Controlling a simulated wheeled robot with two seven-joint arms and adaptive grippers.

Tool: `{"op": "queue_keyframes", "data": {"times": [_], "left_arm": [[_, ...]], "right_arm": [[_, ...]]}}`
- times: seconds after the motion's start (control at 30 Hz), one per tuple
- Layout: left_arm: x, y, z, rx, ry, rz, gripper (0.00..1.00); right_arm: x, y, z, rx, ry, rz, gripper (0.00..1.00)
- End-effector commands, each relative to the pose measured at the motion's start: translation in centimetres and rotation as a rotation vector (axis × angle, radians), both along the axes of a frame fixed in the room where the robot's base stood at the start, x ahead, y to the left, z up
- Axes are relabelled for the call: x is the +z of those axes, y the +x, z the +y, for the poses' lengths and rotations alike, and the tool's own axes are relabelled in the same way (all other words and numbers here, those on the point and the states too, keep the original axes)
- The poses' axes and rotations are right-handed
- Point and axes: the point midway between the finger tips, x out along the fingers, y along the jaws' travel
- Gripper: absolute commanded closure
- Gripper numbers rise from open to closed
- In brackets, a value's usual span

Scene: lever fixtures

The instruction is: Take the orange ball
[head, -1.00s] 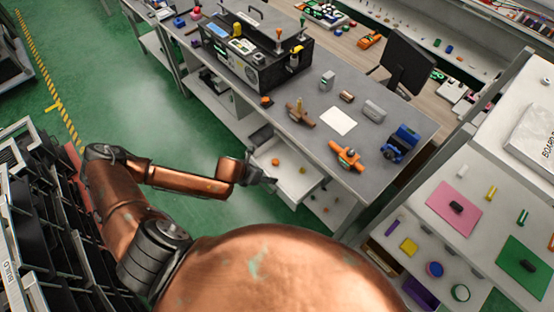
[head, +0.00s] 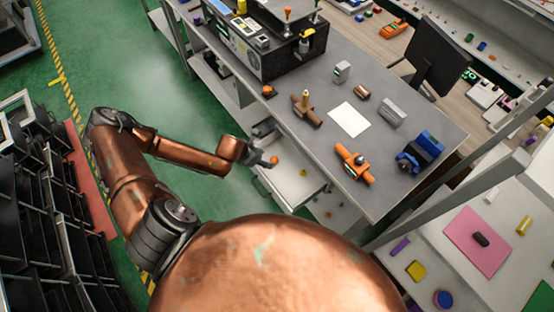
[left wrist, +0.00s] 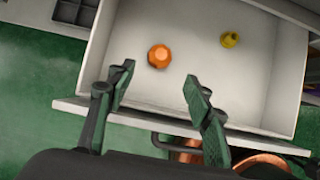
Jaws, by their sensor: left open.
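The orange ball (left wrist: 160,56) lies in the open white drawer (left wrist: 262,85), left of its middle in the left wrist view. It also shows in the head view (head: 274,160), close to my left gripper (head: 266,161). In the left wrist view my left gripper (left wrist: 158,85) is open and empty, its two fingers over the drawer's front edge. The ball is ahead of the fingertips and between their lines, apart from both. My right gripper is not in view.
A yellow object (left wrist: 230,40) lies in the same drawer, right of the ball. The grey workbench (head: 310,135) stands above the drawer, with an orange lever fixture (head: 354,164) and a brown one (head: 305,110).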

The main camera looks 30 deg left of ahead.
Motion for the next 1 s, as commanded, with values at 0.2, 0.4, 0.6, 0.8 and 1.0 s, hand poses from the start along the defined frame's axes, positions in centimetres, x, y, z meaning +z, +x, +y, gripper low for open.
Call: {"op": "queue_keyframes", "data": {"times": [0.2, 0.4, 0.6, 0.8, 1.0], "left_arm": [[-2.0, 1.1, -0.5, 0.000, -0.002, 0.000, 0.53], [-3.9, 2.9, -1.1, -0.001, -0.002, -0.001, 0.53], [-5.9, 4.0, -1.5, -0.001, -0.002, 0.000, 0.53], [-6.0, 4.1, -1.5, 0.000, -0.001, -0.001, 0.53], [-6.0, 4.1, -1.5, 0.000, -0.001, -0.001, 0.61]], "right_arm": [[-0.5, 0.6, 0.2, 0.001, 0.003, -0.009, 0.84], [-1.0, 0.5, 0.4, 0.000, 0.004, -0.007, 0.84], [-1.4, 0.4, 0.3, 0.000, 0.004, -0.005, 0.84], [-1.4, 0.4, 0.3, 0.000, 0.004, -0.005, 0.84], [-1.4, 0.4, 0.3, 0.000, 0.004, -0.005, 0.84]]}}
